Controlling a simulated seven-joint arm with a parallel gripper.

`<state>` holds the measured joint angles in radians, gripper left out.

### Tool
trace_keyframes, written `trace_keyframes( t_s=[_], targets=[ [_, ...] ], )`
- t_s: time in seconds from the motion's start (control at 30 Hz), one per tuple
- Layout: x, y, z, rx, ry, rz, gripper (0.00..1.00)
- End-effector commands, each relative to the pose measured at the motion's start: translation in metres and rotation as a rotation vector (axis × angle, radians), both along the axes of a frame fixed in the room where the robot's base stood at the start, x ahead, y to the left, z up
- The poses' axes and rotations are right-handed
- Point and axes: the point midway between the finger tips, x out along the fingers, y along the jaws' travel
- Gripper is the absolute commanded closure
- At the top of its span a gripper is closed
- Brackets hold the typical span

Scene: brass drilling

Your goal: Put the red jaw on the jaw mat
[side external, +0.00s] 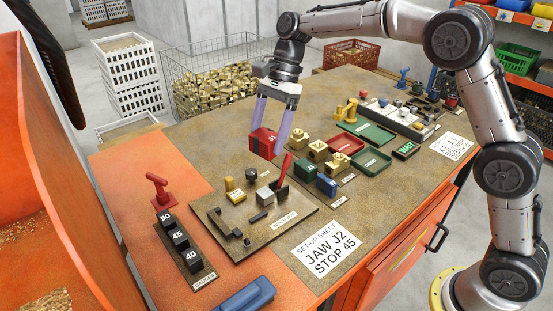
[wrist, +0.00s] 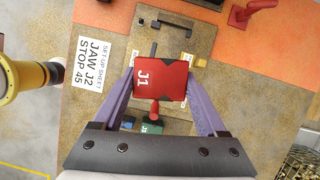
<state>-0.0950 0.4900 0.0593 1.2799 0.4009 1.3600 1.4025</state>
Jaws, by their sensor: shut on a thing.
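The red jaw (side external: 262,142), marked J1 in the wrist view (wrist: 160,80), is between the two purple fingers of my gripper (side external: 270,138). My gripper is shut on it and holds it above the bench, behind the fixture plate. A green jaw (side external: 306,171) and a blue jaw (side external: 327,185) stand side by side to the right of the plate. They are partly hidden in the wrist view. I cannot clearly make out the jaw mat's edges around these two jaws.
The fixture plate (side external: 240,236) carries small blocks and a red-handled lever (side external: 286,166). Brass pieces (side external: 318,149) stand behind the green jaw. A green tray (side external: 386,158) and a red tray (side external: 346,142) lie further right. The set-up sheet (side external: 330,247) reads JAW J2, STOP 45.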

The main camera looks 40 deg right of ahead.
Motion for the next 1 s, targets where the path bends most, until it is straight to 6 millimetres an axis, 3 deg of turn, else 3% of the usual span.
trace_keyframes(
  t_s=[0.1, 0.3, 0.5, 0.7, 1.0],
  targets=[
    [0.033, -0.027, -0.010, 0.001, 0.000, -0.014, 1.00],
    [0.076, -0.080, -0.037, 0.001, 0.001, -0.057, 1.00],
    [0.100, -0.129, -0.073, 0.001, 0.000, -0.129, 1.00],
    [0.101, -0.148, -0.094, 0.001, -0.002, -0.163, 1.00],
    [0.101, -0.152, -0.111, 0.001, -0.001, -0.169, 1.00]
  ],
)
